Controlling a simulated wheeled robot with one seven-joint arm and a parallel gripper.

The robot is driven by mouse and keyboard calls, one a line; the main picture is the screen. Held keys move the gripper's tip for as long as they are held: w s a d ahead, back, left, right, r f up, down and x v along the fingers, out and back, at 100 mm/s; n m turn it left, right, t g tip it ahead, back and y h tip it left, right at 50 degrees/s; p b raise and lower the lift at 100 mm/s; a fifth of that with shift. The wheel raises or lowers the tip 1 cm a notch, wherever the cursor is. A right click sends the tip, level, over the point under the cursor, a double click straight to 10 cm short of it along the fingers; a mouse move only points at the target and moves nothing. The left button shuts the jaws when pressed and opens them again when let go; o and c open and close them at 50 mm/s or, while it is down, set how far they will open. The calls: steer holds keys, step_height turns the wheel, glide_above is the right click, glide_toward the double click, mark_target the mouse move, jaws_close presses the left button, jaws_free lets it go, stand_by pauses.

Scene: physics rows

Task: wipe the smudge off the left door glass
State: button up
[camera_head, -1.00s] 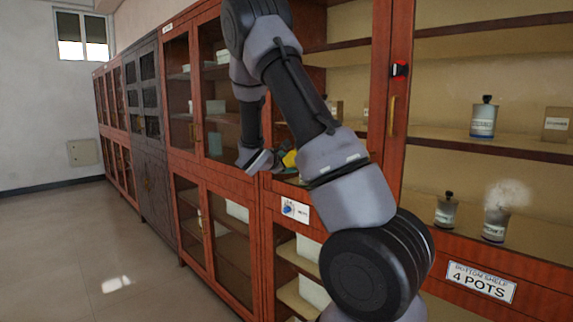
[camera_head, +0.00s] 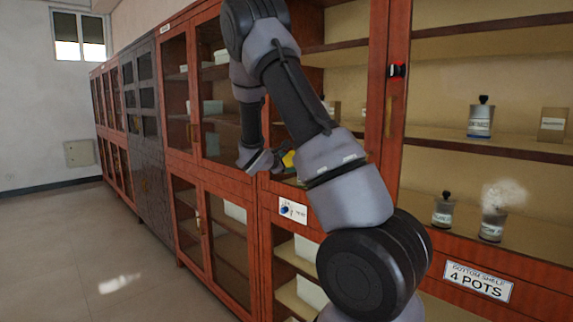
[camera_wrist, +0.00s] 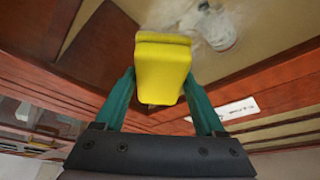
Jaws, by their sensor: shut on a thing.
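My gripper (camera_wrist: 160,88) has teal fingers shut on a yellow sponge (camera_wrist: 163,70). In the head view the sponge (camera_head: 288,159) is a small yellow patch, partly hidden by my arm, in front of the red-brown cabinet. A whitish, cloudy smudge (camera_head: 503,195) shows at the right of the head view, over a labelled pot on the lower shelf. In the wrist view a pale smudge (camera_wrist: 205,22) lies beyond the sponge's far end. I see no clear contact between sponge and smudge. The glass itself is hard to make out.
A door upright with a gold handle (camera_head: 389,117) and a red-black latch (camera_head: 398,70) stands right of my arm. Labelled pots (camera_head: 481,118) stand on the shelves. A "4 POTS" sign (camera_head: 478,281) is below. The floor (camera_head: 90,250) at left is clear.

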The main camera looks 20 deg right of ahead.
steer(key=shift+w+d, duration=0.15)
steer(key=shift+d, duration=0.25)
steer(key=shift+s+d, duration=0.2)
steer(key=shift+s, duration=0.6)
steer(key=shift+s+d, duration=0.2)
steer(key=shift+s, duration=0.55)
steer(key=shift+s+d, duration=1.8)
steer(key=shift+s, duration=2.65)
steer(key=shift+w+a, duration=0.7)
steer(key=shift+w, duration=1.3)
steer(key=shift+w+a, duration=0.75)
steer(key=shift+w, duration=1.2)
steer(key=shift+w+a, duration=0.7)
steer(key=shift+w, duration=1.3)
steer(key=shift+w+r, duration=0.1)
steer(key=shift+r, duration=0.1)
